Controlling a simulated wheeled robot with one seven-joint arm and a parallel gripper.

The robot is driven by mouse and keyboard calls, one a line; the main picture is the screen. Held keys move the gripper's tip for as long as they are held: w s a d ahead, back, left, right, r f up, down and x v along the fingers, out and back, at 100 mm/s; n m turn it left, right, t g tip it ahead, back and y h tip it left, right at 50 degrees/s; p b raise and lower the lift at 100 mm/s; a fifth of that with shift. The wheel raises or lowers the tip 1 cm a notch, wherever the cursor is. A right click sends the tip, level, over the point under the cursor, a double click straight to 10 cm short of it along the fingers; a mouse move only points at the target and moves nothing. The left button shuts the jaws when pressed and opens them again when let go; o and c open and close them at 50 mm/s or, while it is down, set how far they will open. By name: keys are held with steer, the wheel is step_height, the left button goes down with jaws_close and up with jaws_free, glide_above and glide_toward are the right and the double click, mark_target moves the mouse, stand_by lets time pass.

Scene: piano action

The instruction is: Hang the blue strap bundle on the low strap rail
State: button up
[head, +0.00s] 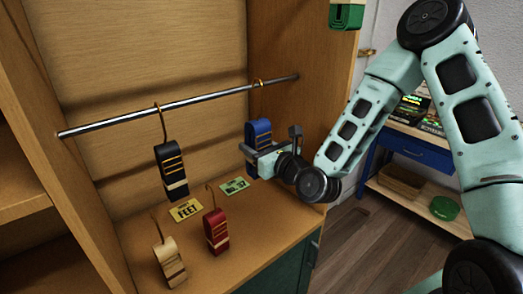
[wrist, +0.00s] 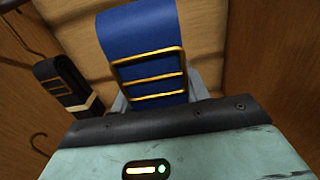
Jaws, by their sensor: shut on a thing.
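The blue strap bundle (head: 259,132) is upright in my gripper (head: 250,150), below the right part of the low strap rail (head: 205,97). In the wrist view the blue bundle (wrist: 143,35) with its gold bars fills the space between grey fingers on both sides. A gold hook (head: 257,83) shows at the rail above the bundle. Its stem is hard to make out, and I cannot tell whether the rail bears the bundle's weight. My gripper is shut on the bundle.
A black strap bundle (head: 172,168) hangs from the rail to the left. A tan bundle (head: 169,263) and a red bundle (head: 216,231) stand on the cabinet floor, hooks upward. A yellow card (head: 186,210) and a green card (head: 234,186) lie there. The cabinet's right wall (head: 297,130) is close.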

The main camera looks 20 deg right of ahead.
steer(key=w+a+f+b, duration=0.2)
steer(key=w+f, duration=0.1)
steer(key=w, duration=0.5)
steer(key=shift+w+a, duration=0.35)
steer(key=shift+a, duration=0.05)
stand_by(0.6)
steer(key=o, duration=1.2)
